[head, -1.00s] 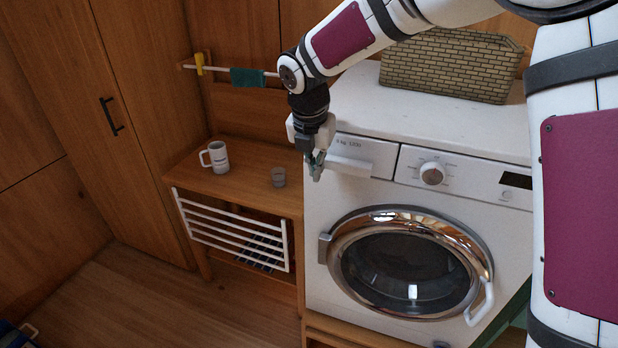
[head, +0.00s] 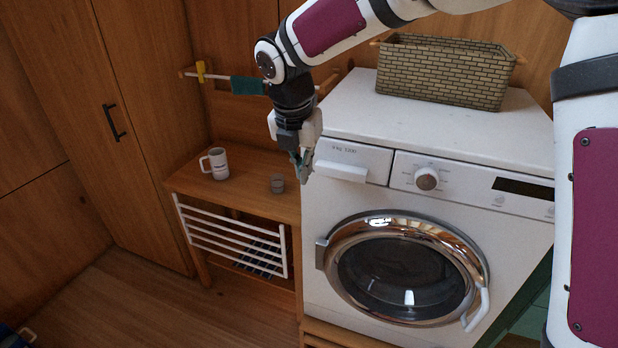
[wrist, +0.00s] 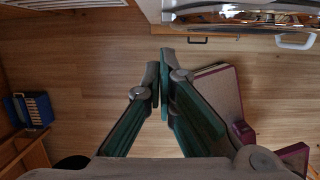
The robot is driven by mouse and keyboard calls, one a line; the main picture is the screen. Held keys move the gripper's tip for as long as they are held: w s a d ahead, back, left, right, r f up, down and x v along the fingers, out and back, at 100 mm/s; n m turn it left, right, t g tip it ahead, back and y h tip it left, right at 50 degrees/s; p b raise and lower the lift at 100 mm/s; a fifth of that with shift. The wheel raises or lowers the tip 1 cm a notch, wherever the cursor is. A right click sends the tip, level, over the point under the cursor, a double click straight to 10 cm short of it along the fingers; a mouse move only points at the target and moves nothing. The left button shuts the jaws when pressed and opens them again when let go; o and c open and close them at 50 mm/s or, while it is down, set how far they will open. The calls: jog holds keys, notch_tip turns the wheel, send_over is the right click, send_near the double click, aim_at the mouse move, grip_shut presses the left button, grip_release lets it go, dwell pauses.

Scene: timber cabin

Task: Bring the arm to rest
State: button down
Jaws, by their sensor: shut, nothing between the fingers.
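My gripper (head: 303,178) hangs fingers down in the head view, in front of the left corner of the washing machine (head: 330,225). The fingers are shut with nothing between them. In the wrist view the gripper (wrist: 163,62) shows its green-sided fingers together over the wooden floor. My arm reaches in from the upper right of the head view, bent at the elbow. Whether the gripper touches the machine's front cannot be told.
A woven basket (head: 445,72) stands on the machine.

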jog(key=s+d+r+m, duration=0.8)
jog(key=r, duration=0.1)
jog(key=s+d+m+t, duration=0.1)
jog(key=s+d+m, duration=0.5)
jog(key=s+m, duration=0.3)
jog(key=s+d+f+m+t+y, duration=0.1)
jog(key=s+d+m, duration=0.6)
jog(key=m, duration=0.8)
jog(key=shift+s+t, duration=0.4)
jog(key=shift+s, duration=1.25)
jog(key=shift+d, duration=0.1)
